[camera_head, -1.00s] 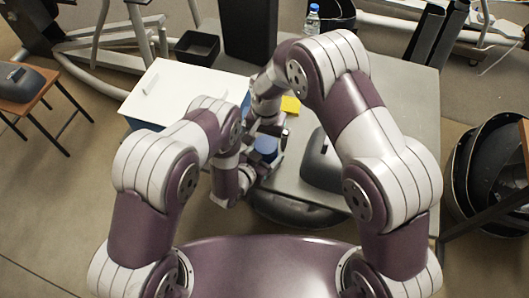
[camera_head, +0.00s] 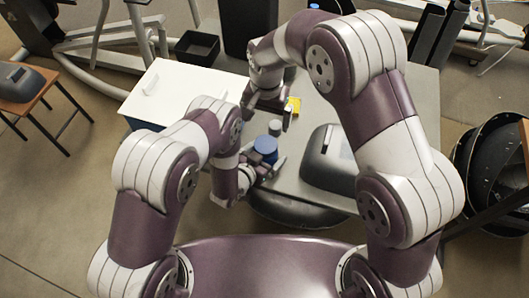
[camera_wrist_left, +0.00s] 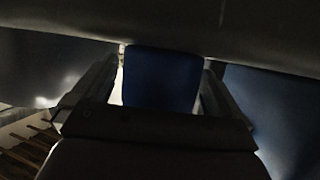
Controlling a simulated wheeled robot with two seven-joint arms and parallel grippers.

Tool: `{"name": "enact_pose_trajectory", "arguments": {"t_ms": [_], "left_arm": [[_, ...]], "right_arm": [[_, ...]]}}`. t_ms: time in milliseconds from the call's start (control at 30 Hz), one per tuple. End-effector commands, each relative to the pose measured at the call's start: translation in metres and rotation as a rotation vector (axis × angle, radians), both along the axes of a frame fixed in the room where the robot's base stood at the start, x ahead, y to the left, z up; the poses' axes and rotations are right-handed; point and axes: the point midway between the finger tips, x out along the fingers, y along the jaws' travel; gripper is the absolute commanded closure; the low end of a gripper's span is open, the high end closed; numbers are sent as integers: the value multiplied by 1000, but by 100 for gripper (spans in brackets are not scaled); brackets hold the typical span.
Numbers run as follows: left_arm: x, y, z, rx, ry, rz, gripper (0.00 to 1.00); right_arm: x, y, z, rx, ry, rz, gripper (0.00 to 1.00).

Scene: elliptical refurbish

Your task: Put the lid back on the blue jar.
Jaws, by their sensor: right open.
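The blue jar (camera_head: 265,148) stands upright near the front edge of the grey table. Its top looks blue; I cannot tell at this size whether the lid is on it. My left gripper (camera_head: 264,170) is low at the near side of the jar. In the left wrist view the blue jar (camera_wrist_left: 160,80) fills the space between its two fingers, which close on its sides. My right gripper (camera_head: 270,112) is open and appears empty, beyond the jar and apart from it. No separate lid can be told for sure.
A small grey cylinder (camera_head: 275,127) stands just beyond the jar. A yellow item (camera_head: 293,105) lies near the right gripper.

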Motion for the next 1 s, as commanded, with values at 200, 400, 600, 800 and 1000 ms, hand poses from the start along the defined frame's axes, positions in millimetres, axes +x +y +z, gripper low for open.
{"name": "enact_pose_trajectory", "arguments": {"t_ms": [200,400,600,800,1000], "left_arm": [[-4,3,2,1,1,0,0],[-33,22,16,1,3,3,0],[-69,46,34,1,2,2,0],[-91,61,45,0,1,1,0],[-98,64,49,-1,-1,0,0]], "right_arm": [[0,0,0,0,0,0,0],[0,0,0,0,0,0,0],[0,0,0,0,0,0,0],[0,0,-1,0,0,0,0],[0,0,-1,0,0,0,0]]}}
